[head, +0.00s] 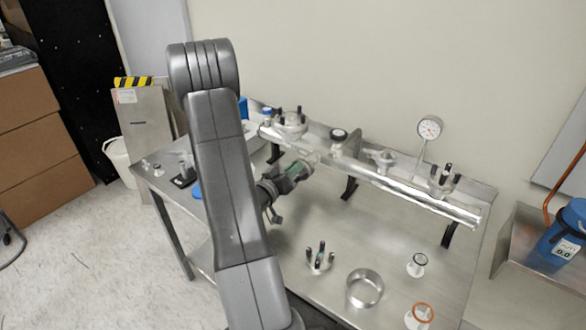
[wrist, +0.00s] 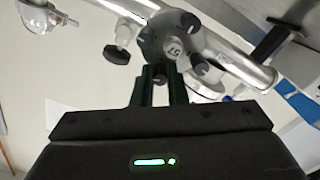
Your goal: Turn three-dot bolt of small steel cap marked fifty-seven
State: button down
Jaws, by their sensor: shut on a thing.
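The small steel cap (wrist: 176,46) marked 57 faces my wrist camera, its number upside down. Several dark bolts stand around its rim. In the head view the cap (head: 311,156) is mostly hidden at the pipe's front, near its left end. My gripper (wrist: 161,76) is shut on a dark bolt (wrist: 159,70) at the cap's lower edge in the wrist view. The dots on this bolt are too small to read. In the head view my gripper (head: 297,171) reaches up to the cap from the front.
The steel pipe (head: 410,187) runs along the bench (head: 255,235). A larger bolted flange (head: 290,124), a black knob (head: 338,134) and a gauge (head: 429,128) stand along it. A loose bolted cap (head: 319,262), a steel ring (head: 365,288) and small fittings (head: 417,265) lie in front.

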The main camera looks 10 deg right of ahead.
jog(key=shift+n, duration=0.3)
dwell(0.4)
jog(key=c, duration=1.4)
grip_release()
jog(key=shift+c, duration=0.2)
jog(key=b+v, duration=0.2)
jog(key=v, duration=1.2)
jog(key=shift+w, duration=0.1)
